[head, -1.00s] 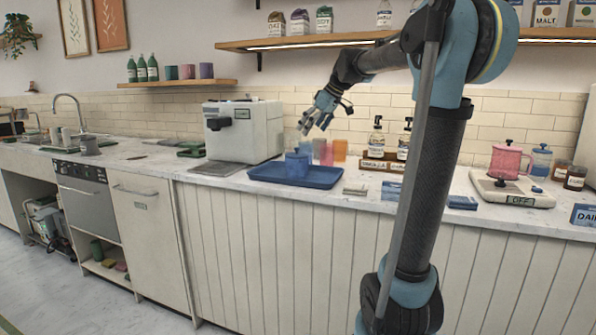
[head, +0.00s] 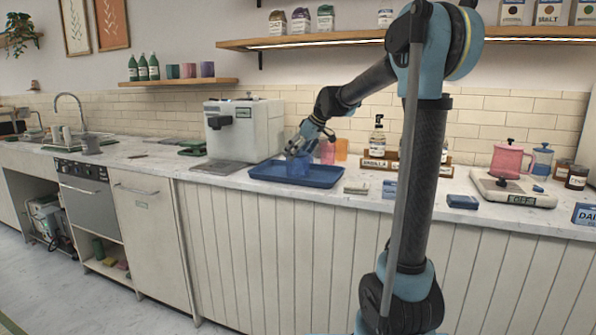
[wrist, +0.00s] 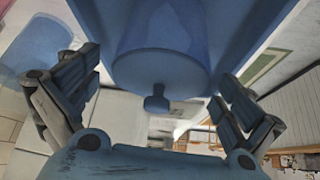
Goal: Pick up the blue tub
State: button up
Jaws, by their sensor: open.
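The blue tub (head: 298,167) stands on the blue tray (head: 325,182) on the counter. In the wrist view the tub (wrist: 165,48) fills the upper middle, with a small dark blue knob (wrist: 157,100) at its near end. My gripper (head: 303,147) is just above the tub in the head view and partly hides it. In the wrist view my gripper (wrist: 160,76) has its two fingers spread, one on each side of the tub, with a gap left and right. The fingers do not appear to touch it.
A pink cup (head: 327,152) and an orange cup (head: 341,149) stand behind the tray. The white coffee machine (head: 243,130) is close on the left. A bottle rack (head: 375,164) stands to the right. In the wrist view a translucent blue thing (wrist: 32,48) is left of my fingers.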

jog(key=shift+x, duration=2.2)
jog(key=c, duration=1.5)
